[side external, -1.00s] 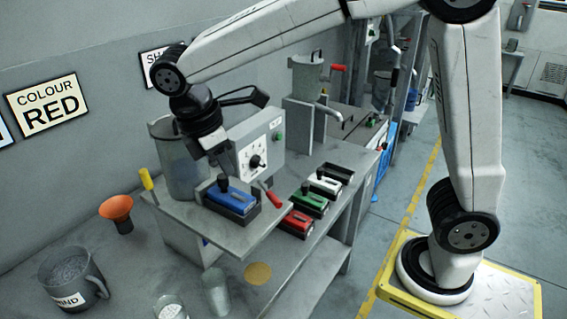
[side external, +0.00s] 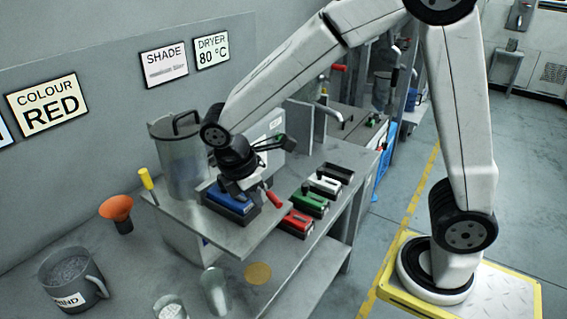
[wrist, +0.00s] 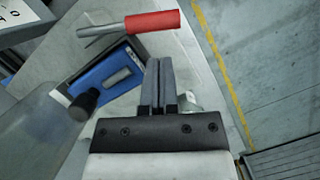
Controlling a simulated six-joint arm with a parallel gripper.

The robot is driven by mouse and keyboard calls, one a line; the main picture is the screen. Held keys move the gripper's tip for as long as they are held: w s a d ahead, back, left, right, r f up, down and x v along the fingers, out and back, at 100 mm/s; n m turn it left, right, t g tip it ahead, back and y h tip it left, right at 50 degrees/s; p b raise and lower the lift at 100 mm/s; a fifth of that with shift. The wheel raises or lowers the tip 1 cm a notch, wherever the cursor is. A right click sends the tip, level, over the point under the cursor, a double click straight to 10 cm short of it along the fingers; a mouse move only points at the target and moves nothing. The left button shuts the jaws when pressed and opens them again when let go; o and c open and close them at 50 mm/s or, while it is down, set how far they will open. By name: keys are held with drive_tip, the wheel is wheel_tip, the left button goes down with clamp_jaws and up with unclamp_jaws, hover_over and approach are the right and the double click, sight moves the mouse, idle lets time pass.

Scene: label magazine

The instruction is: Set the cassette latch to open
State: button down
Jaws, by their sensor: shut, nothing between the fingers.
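A blue cassette (side external: 228,201) sits in a dark holder on the grey machine's shelf. It also shows in the wrist view (wrist: 104,78), with a black knob (wrist: 88,100) at its near end. A lever with a red handle (side external: 274,198) stands just right of the cassette; I take it to be the latch. In the wrist view the red handle (wrist: 152,21) lies beyond my fingertips, its metal rod pointing left. My gripper (wrist: 158,62) is shut and empty, close beside the cassette's right side. Whether it touches anything I cannot tell. My wrist partly hides the cassette in the side view.
Red (side external: 297,222), green (side external: 308,203) and white (side external: 324,187) cassettes lie in a row on the bench to the right. An orange funnel (side external: 117,209) and a mug (side external: 70,279) are at left.

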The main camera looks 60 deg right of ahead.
sight(275, 199)
drive_tip(key=shift+s+d+f, duration=0.15)
drive_tip(key=shift+s+d, duration=0.2)
drive_tip(key=shift+d, duration=0.35)
drive_tip(key=shift+s+d+n+t, duration=0.2)
drive_tip(key=shift+s+d+n, duration=0.2)
drive_tip(key=shift+n, duration=0.35)
drive_tip(key=shift+s+d+n+t, duration=0.25)
drive_tip(key=shift+d+n, duration=0.2)
drive_tip(key=shift+n, duration=0.3)
drive_tip(key=shift+s+d, duration=0.25)
drive_tip(key=shift+d, duration=0.25)
drive_tip(key=shift+w+a, duration=0.1)
drive_tip(key=shift+a, duration=0.6)
drive_tip(key=a, duration=0.1)
drive_tip(key=a+r, duration=0.1)
drive_tip(key=a, duration=0.1)
drive_tip(key=shift+w+r, duration=0.1)
drive_tip(key=v, duration=0.9)
drive_tip(key=shift+r, duration=0.25)
